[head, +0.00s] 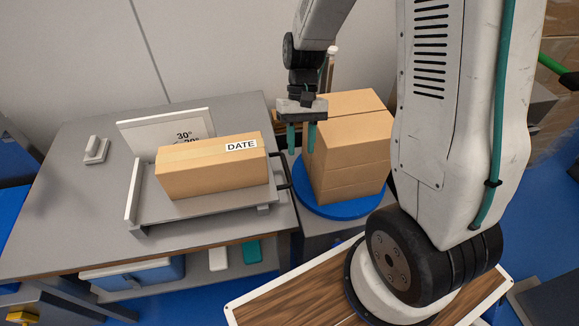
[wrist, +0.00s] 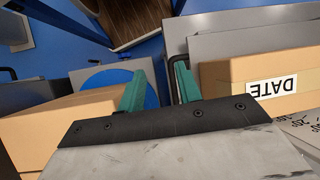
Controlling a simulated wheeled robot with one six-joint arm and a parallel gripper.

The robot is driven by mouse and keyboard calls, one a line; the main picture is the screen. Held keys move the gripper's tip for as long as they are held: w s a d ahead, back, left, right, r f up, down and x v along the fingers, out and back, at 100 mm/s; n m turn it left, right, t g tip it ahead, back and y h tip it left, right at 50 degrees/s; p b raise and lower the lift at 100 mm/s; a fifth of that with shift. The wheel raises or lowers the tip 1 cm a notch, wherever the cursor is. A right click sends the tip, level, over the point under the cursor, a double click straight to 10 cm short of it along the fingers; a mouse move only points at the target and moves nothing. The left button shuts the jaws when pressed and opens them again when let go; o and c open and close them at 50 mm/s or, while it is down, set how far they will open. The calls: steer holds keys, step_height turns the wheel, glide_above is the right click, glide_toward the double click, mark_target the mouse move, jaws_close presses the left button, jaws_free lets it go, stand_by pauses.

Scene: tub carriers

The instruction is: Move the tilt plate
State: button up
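The tilt plate (head: 163,210) is a grey tray on the grey table, with an upright lip at its left and a black handle (head: 283,172) at its right side. A cardboard box (head: 205,175) labelled DATE lies on it. An angle scale board (head: 150,133) marked 30° stands behind. The plate's grey edge (wrist: 235,42) and the box (wrist: 225,82) also show in the wrist view. My gripper (head: 302,152) has two teal fingers spread apart with nothing between them. It hangs above the gap between the plate and a round blue turntable, pointing down. The fingers (wrist: 162,88) also show in the wrist view.
The blue turntable (head: 340,209) at right carries stacked cardboard boxes (head: 352,150), close beside my gripper. A small light grey switch-like block (head: 95,149) sits on the table at left. A blue and white bin (head: 135,272) is under the table. The table's front left is clear.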

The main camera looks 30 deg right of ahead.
glide_toward(289, 174)
steer(key=shift+t, duration=0.4)
steer(key=x, duration=0.8)
steer(key=shift+s+r, duration=0.15)
steer(key=shift+s, duration=0.25)
jaws_close()
steer(key=shift+r, duration=0.1)
